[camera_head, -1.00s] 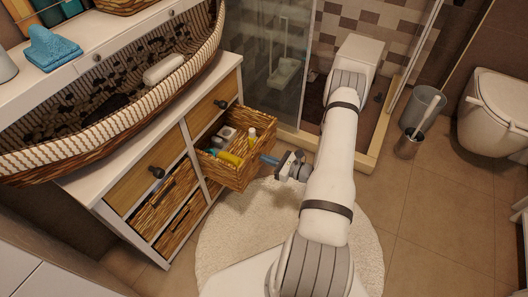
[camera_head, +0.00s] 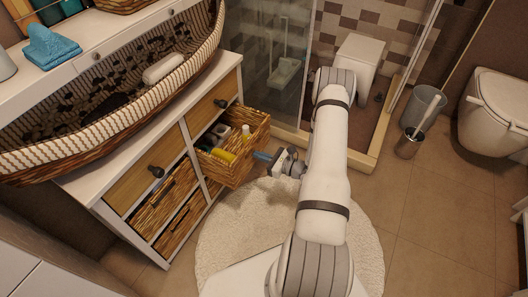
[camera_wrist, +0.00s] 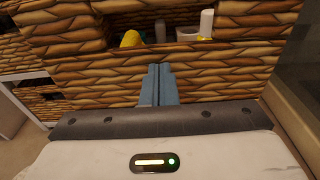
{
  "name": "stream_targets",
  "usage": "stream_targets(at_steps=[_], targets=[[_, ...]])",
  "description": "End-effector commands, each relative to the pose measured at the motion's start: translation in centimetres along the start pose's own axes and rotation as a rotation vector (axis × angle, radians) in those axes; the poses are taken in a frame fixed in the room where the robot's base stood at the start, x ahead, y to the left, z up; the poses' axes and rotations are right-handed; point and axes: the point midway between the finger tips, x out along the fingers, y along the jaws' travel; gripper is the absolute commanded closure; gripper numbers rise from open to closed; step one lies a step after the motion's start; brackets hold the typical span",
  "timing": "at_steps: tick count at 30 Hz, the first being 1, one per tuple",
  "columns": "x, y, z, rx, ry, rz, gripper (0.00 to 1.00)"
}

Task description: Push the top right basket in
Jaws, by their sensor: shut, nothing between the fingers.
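The top right basket (camera_head: 232,165) is a woven wicker drawer pulled partly out of the white cabinet (camera_head: 122,213). It holds a yellow item (camera_head: 222,155), a small white bottle (camera_head: 246,132) and grey items. My gripper (camera_head: 257,155) is shut and empty, its blue-grey fingers pointing at the basket's front. In the wrist view the basket's wicker front (camera_wrist: 220,72) fills most of the picture, and the shut fingertips (camera_wrist: 160,68) are at its middle, just below the rim. They look in contact or very close; I cannot tell which.
Two lower wicker baskets (camera_head: 165,200) sit in the left column under a wooden drawer (camera_head: 147,165). A large woven basin (camera_head: 130,105) stands on the cabinet. A round rug (camera_head: 235,240) lies in front. A glass shower panel (camera_head: 275,60) stands behind the basket.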

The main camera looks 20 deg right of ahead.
Motion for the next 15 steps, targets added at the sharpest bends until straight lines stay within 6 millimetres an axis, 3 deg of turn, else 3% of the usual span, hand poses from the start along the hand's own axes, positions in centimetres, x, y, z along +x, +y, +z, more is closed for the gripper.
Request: stream_targets(at_steps=[6, 15], targets=[[1.4, 0.0, 0.1, -0.002, 0.0, 0.001, 1.0], [1.6, 0.0, 0.2, -0.001, 0.0, 0.0, 1.0]])
